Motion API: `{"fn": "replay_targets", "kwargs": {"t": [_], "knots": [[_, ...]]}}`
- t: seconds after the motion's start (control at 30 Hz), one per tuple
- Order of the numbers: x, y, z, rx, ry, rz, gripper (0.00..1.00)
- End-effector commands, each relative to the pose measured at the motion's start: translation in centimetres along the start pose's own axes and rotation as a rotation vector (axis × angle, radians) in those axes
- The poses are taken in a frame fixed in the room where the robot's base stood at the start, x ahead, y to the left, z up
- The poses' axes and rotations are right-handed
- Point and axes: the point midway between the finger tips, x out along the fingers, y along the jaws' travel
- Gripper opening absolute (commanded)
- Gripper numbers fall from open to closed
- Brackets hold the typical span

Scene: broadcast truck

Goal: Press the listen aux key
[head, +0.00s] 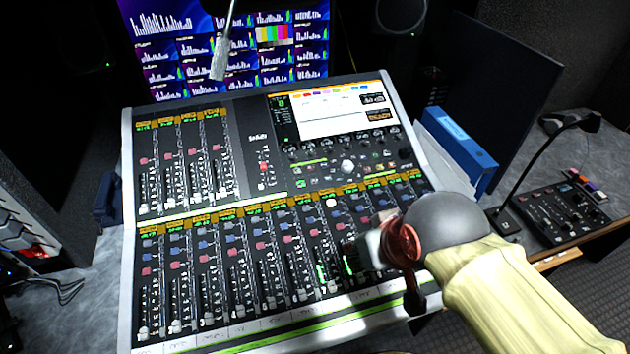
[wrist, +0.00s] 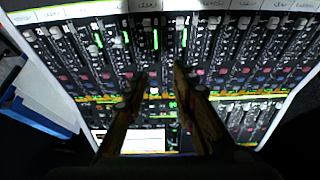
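A large mixing console (head: 250,205) with rows of faders, red and blue keys and a small screen fills the middle of the head view. In the wrist view the console (wrist: 75,50) appears turned around, its fader rows under the fingers. I cannot tell which key is the listen aux key, as labels are too small to read. My gripper (head: 365,252) is over the console's lower right part, near two green-lit fader strips. In the wrist view its two fingers (wrist: 164,70) are apart with nothing between them. Contact with the surface cannot be told.
Blue binders (head: 460,150) stand at the console's right edge. Another thin microphone (head: 222,55) hangs before the monitor wall (head: 165,60). Dark speakers stand at the sides.

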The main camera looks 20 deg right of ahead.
Motion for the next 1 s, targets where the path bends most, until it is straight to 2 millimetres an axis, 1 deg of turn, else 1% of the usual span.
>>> {"fn": "replay_targets", "kwargs": {"t": [0.03,0.43,1.0], "knots": [[0.00,0.00,0.00,0.000,0.000,0.000,0.23],[0.00,0.00,0.00,0.000,0.000,0.000,0.00],[0.00,0.00,0.00,0.000,0.000,0.000,0.00]]}}
